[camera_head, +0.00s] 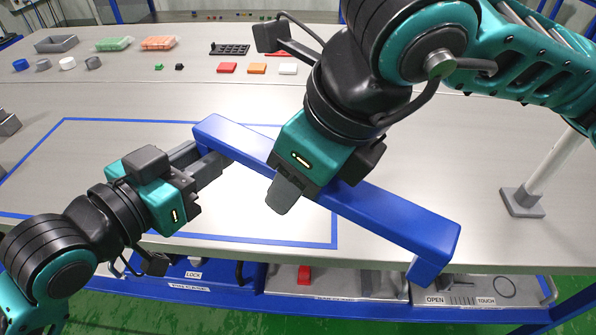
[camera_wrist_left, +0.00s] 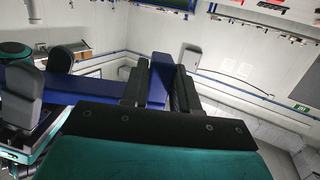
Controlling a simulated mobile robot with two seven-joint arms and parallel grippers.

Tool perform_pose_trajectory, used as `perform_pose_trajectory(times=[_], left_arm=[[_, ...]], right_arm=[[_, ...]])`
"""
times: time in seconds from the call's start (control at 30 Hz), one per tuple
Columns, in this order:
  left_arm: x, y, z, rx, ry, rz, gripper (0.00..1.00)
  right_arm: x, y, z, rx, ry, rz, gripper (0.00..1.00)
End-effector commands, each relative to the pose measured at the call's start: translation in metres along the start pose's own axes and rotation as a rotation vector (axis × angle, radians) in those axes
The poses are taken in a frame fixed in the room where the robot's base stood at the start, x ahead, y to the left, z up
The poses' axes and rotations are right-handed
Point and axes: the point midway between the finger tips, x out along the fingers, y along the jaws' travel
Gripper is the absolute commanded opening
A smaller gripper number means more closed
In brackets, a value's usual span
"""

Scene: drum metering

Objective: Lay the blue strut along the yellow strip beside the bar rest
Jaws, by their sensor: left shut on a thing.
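The blue strut (camera_head: 400,222) is a long bar running diagonally from upper left to lower right, its right end over the table's front edge. My left gripper (camera_head: 212,162) is shut on it near its left end. The left wrist view shows the strut (camera_wrist_left: 157,82) between the two dark fingers of the left gripper (camera_wrist_left: 158,88). My right gripper (camera_head: 312,180) is at the strut's middle, with a grey finger on the near side. It hides part of the strut, and whether it grips it is unclear. I cannot make out a yellow strip or bar rest.
A blue outline (camera_head: 338,225) on the table surrounds a pale area below the strut. A pole on a grey base (camera_head: 522,200) stands at right. Small coloured blocks (camera_head: 257,69), a black rack (camera_head: 230,49) and trays (camera_head: 160,43) are at the back.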

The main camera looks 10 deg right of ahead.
Motion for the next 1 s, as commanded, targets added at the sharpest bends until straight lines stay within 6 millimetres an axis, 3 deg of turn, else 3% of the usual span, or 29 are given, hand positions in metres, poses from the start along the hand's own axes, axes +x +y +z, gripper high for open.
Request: perform_pose_trajectory(times=[0.43, 0.47, 0.5, 0.77, 1.0], left_arm=[[-0.0002, 0.0003, -0.0015, -0.002, 0.004, 0.001, 0.00], [-0.0002, 0.0003, -0.0016, -0.002, 0.004, 0.001, 0.30], [-0.0002, 0.0002, -0.0016, -0.002, 0.004, 0.001, 0.34], [-0.0001, 0.0001, -0.0008, -0.001, 0.002, 0.000, 0.59], [-0.0001, -0.0002, 0.0007, -0.002, -0.003, -0.001, 0.59]], right_arm=[[-0.0004, 0.0001, 0.0001, -0.001, 0.000, 0.000, 0.01], [-0.0010, 0.0000, 0.0007, -0.001, -0.003, 0.000, 0.00], [-0.0010, 0.0000, 0.0007, -0.001, -0.003, 0.000, 0.00], [-0.0009, 0.0000, 0.0007, 0.000, -0.003, 0.000, 0.00], [-0.0008, -0.0001, 0.0006, 0.000, -0.003, 0.000, 0.00]])
